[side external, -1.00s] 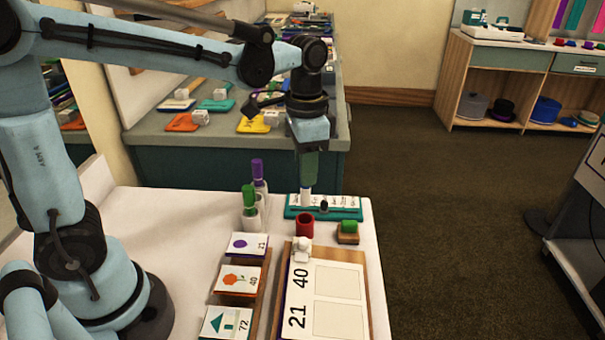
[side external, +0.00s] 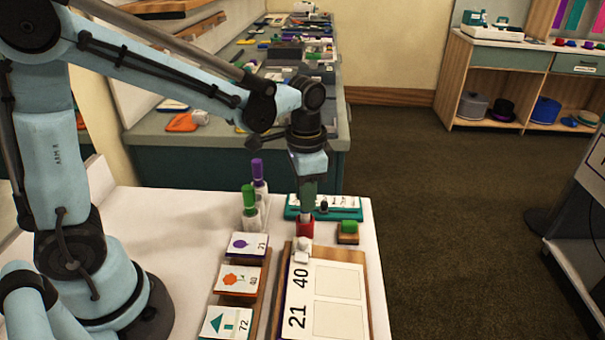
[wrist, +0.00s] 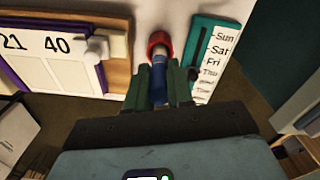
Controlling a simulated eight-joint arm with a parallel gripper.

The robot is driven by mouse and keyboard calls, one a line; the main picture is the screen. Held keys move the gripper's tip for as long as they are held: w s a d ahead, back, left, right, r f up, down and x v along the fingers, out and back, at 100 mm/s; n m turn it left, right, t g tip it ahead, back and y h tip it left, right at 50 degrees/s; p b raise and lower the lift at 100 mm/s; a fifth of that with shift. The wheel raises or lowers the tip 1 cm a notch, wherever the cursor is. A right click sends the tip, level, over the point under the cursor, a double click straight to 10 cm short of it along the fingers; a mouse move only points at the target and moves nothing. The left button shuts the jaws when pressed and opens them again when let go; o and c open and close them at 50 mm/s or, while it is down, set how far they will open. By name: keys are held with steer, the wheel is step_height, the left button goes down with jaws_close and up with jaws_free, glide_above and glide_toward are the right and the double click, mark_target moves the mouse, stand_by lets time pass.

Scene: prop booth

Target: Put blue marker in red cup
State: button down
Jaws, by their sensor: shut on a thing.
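My gripper (side external: 308,199) is directly above the red cup (side external: 305,229), with its fingers pointing down. It is shut on the blue marker (wrist: 158,82), which shows blue between the green fingers in the wrist view. The marker's pale lower part (side external: 307,214) points down at the cup's mouth. In the wrist view its far end overlaps the opening of the red cup (wrist: 159,41). The cup stands upright on the white table. How deep the marker's tip reaches is hidden.
A teal day-name strip (side external: 322,207) lies just behind the cup. A green-topped block (side external: 348,230) stands to its right. Green (side external: 249,204) and purple (side external: 258,178) markers stand upright at left. A wooden board with numbers (side external: 333,290) and picture cards (side external: 241,280) lie in front.

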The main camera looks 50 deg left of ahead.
steer(key=c, duration=0.9)
jaws_free()
steer(key=shift+r, duration=0.1)
step_height(320, 180, up, 12)
steer(key=shift+f, duration=0.1)
steer(key=shift+s+a+f+n+t, duration=0.15)
steer(key=shift+s+a+n+t, duration=0.15)
steer(key=shift+s+t, duration=0.15)
steer(key=shift+s+a+f+n+t, duration=0.5)
steer(key=shift+s+f+n+t, duration=0.3)
steer(key=shift+s+f+t, duration=0.25)
steer(key=shift+s+a+f+n+t, duration=0.55)
steer(key=shift+s+f+n+t, duration=0.25)
steer(key=shift+s+f+t, duration=0.25)
steer(key=shift+s+a+f+n+t, duration=0.5)
steer(key=shift+s+f+n+t, duration=0.3)
steer(key=shift+s+f+t, duration=0.25)
